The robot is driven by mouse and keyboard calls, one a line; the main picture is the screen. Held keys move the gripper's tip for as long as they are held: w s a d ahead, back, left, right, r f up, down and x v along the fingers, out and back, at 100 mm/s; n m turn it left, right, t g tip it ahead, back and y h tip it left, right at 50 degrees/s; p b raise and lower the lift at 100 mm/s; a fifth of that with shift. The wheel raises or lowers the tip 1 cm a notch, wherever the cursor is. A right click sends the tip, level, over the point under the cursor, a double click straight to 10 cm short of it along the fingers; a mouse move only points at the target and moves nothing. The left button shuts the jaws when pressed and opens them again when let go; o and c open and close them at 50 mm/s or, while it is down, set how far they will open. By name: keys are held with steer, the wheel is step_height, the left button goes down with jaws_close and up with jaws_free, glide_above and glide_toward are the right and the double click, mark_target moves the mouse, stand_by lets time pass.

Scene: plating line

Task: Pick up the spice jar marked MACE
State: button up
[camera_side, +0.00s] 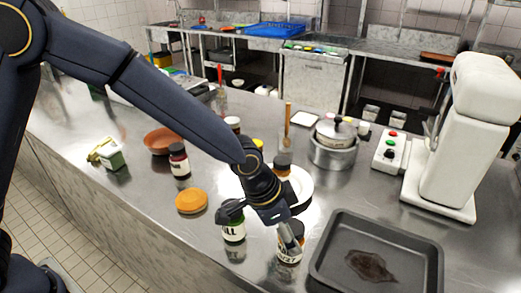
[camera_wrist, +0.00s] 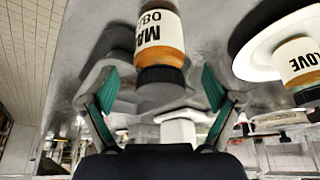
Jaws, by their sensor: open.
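A spice jar (camera_wrist: 160,40) with amber contents, a black lid and a white label shows upside down in the wrist view. Its label reads "MA" and a second line, cut off at the frame edge. My gripper (camera_wrist: 157,82) is open, with its green-padded fingers spread on either side of the lid end; nothing is gripped. In the side view my gripper (camera_side: 268,226) is low over the counter, by an amber jar (camera_side: 289,256) that a finger partly hides. A green jar (camera_side: 234,232), its label ending in "LL", stands just left of it.
A dark baking tray (camera_side: 325,268) lies right of my gripper. A white machine (camera_side: 465,140) stands right.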

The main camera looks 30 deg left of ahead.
steer(key=x, duration=0.3)
steer(key=shift+f, duration=0.35)
steer(key=shift+d+r, duration=0.1)
steer(key=c, duration=1.4)
steer(key=shift+c, duration=0.2)
